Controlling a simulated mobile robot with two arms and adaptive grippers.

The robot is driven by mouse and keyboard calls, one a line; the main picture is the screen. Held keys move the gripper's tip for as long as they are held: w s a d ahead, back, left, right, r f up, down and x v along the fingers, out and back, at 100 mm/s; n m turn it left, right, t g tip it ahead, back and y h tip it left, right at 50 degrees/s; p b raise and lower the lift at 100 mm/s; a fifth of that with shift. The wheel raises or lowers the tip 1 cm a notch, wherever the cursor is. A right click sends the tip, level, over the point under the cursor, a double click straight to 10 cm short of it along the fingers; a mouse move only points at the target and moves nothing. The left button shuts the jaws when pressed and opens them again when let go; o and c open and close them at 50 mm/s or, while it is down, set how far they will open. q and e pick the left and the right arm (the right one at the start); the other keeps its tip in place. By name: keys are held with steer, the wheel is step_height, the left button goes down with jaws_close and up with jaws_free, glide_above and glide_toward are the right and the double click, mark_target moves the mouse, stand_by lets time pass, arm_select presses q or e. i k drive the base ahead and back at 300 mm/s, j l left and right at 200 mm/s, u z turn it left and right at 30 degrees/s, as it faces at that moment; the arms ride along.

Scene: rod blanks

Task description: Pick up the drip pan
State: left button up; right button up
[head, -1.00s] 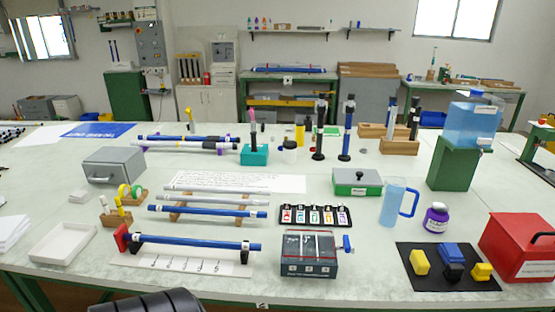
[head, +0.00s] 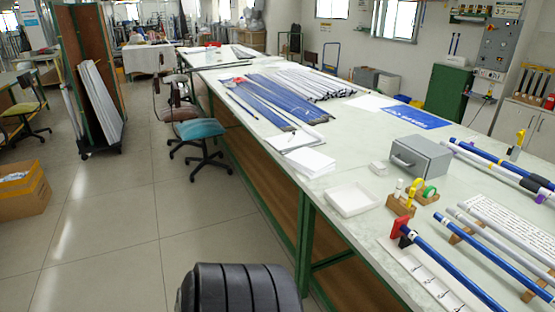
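The drip pan (head: 367,208) appears to be the shallow white rectangular tray near the front edge of the long workbench, right of centre in the head view. It lies flat and looks empty. Neither of my grippers shows in the view. Only a black ribbed part, which looks like one of my arms, shows at the bottom, below and to the left of the pan and apart from it.
A grey metal box (head: 420,160) stands behind the pan. White paper (head: 304,161) lies to its left, and a small wooden holder (head: 400,206) to its right. Blue rods (head: 270,100) lie farther along the bench. Two chairs (head: 201,130) stand beside it; open floor lies left.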

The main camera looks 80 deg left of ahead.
mark_target(350, 199)
steer(key=j+u, duration=0.1)
steer(key=u, duration=1.7)
steer(key=z, duration=0.25)
steer(key=i+j+z, duration=0.15)
steer(key=z, duration=0.25)
steer(key=i+j+z, duration=0.1)
steer(key=j+z, duration=0.55)
steer(key=z, duration=0.15)
